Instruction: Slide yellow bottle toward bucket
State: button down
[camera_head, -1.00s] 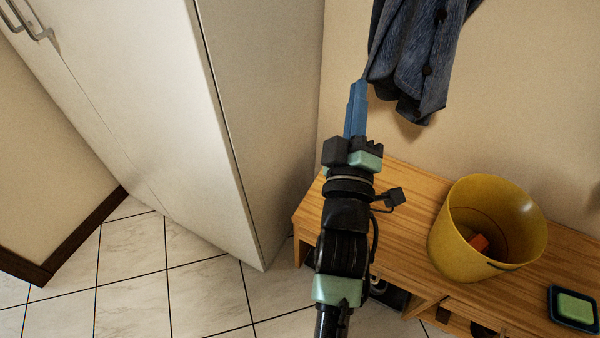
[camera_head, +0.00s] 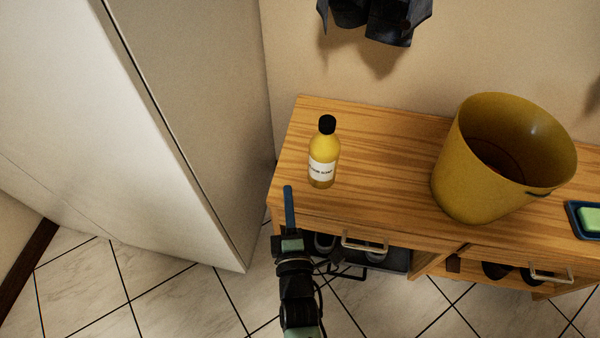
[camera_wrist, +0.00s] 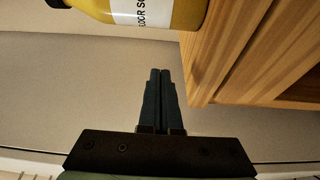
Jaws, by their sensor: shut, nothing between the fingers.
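The yellow bottle (camera_head: 323,155) has a black cap and a white label and stands upright near the left end of the wooden bench top. In the wrist view the bottle (camera_wrist: 185,12) shows at the top, its label partly cut off. The yellow bucket (camera_head: 470,180) stands on the same bench to the right, with clear wood between them. My gripper (camera_head: 288,190) is shut and empty, at the front left edge of the bench, left of and in front of the bottle. Its fingertips (camera_wrist: 160,73) look apart from the bottle in the wrist view.
The wooden bench (camera_head: 390,150) has drawers or trays with handles below. A white cabinet (camera_head: 150,130) stands close on the left. A green soap in a dark dish (camera_head: 573,225) lies right of the bucket. Dark clothing (camera_head: 375,20) hangs above.

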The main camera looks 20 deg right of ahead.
jog(key=b+x, duration=0.2)
jog(key=x, duration=0.5)
jog(key=shift+w+f+b, duration=0.1)
jog(key=shift+w+b, duration=0.1)
jog(key=shift+b, duration=0.15)
jog(key=shift+d, duration=0.2)
jog(key=shift+s+d, duration=0.55)
jog(key=shift+d, duration=0.15)
jog(key=shift+s+d+r, duration=0.15)
jog(key=shift+d+r, duration=0.05)
jog(key=shift+d, duration=0.05)
jog(key=shift+s+d+p, duration=0.4)
jog(key=shift+d, duration=0.1)
jog(key=shift+f, duration=0.1)
